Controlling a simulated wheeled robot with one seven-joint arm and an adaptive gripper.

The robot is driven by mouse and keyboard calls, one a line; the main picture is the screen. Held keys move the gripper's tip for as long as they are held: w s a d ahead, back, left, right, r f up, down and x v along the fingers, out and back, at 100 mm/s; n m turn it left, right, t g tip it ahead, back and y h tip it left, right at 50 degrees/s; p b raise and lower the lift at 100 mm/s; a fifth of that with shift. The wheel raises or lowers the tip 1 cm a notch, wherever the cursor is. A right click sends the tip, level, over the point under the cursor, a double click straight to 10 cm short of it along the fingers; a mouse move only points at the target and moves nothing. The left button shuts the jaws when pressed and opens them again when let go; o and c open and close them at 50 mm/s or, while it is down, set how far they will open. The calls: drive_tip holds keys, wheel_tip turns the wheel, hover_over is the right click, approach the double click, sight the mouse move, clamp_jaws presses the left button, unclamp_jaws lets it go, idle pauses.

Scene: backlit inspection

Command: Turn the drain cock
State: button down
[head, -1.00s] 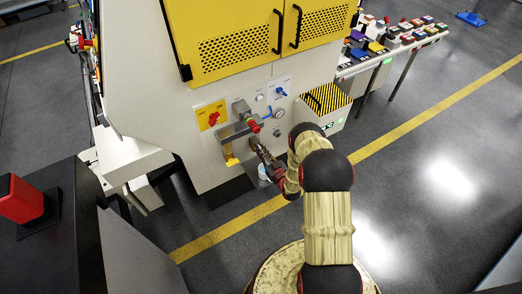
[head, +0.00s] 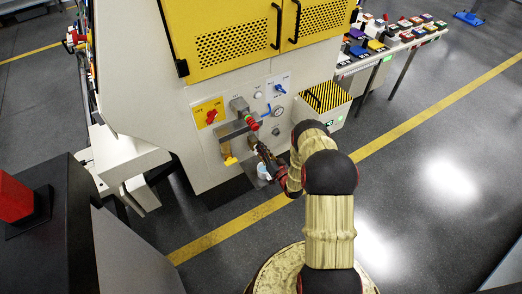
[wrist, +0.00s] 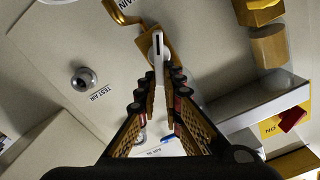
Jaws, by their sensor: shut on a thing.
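The drain cock shows in the wrist view as a brass body (wrist: 150,42) with a pale flat lever (wrist: 158,66) pointing down the picture. Part of a label ending in "AIN" is beside it. My gripper (wrist: 158,98) is shut on the lever, with a finger on each side of its lower end. In the head view my gripper (head: 258,149) reaches the lower front of the machine. The cock is largely hidden there behind the gripper and wrist.
A red switch on a yellow plate (head: 210,113), a grey fitting (head: 239,105) and a round gauge (head: 278,111) are close by on the panel. A striped box (head: 327,98) is to the right. Open floor lies farther right.

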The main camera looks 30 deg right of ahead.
drive_tip(key=m+b, duration=0.1)
drive_tip(key=m, duration=0.3)
drive_tip(key=d+f+m+b, duration=0.1)
drive_tip(key=m+b, duration=0.1)
drive_tip(key=m, duration=0.2)
drive_tip(key=f+m+b, duration=0.1)
drive_tip(key=m, duration=0.3)
drive_tip(key=shift+d+f, duration=0.25)
drive_tip(key=shift+d, duration=0.05)
drive_tip(key=shift+m, duration=0.3)
drive_tip(key=c, duration=1.9)
unclamp_jaws()
drive_tip(key=s, duration=1.2)
drive_tip(key=shift+d, duration=0.2)
